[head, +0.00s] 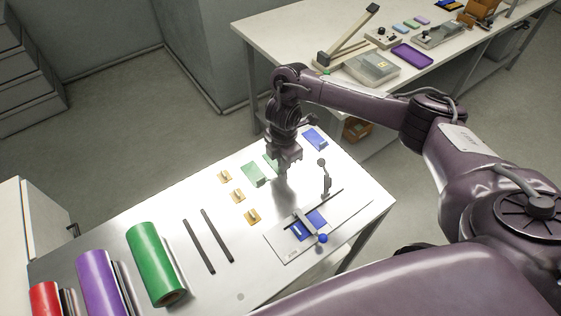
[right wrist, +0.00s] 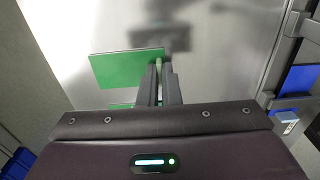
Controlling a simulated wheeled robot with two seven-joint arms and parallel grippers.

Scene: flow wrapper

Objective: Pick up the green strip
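A green piece (head: 254,174) lies flat on the metal table in the head view. A second green piece (head: 271,162) lies just beyond it, partly hidden by my gripper. In the right wrist view, the nearer green piece (right wrist: 125,69) shows large left of the fingers, and a bit of the other (right wrist: 121,105) shows below it. My right gripper (head: 285,172) points down beside the green pieces, to their right. In the right wrist view its fingers (right wrist: 160,72) stand close together with a narrow pale gap; whether they grip anything is unclear. My left gripper is out of view.
A blue piece (head: 315,139) lies at the table's far end. A fixture plate (head: 277,243) with a blue piece and an upright post stands right of the gripper. Several yellow clips (head: 238,196), dark bars (head: 199,246) and coloured rolls (head: 155,264) lie to the left.

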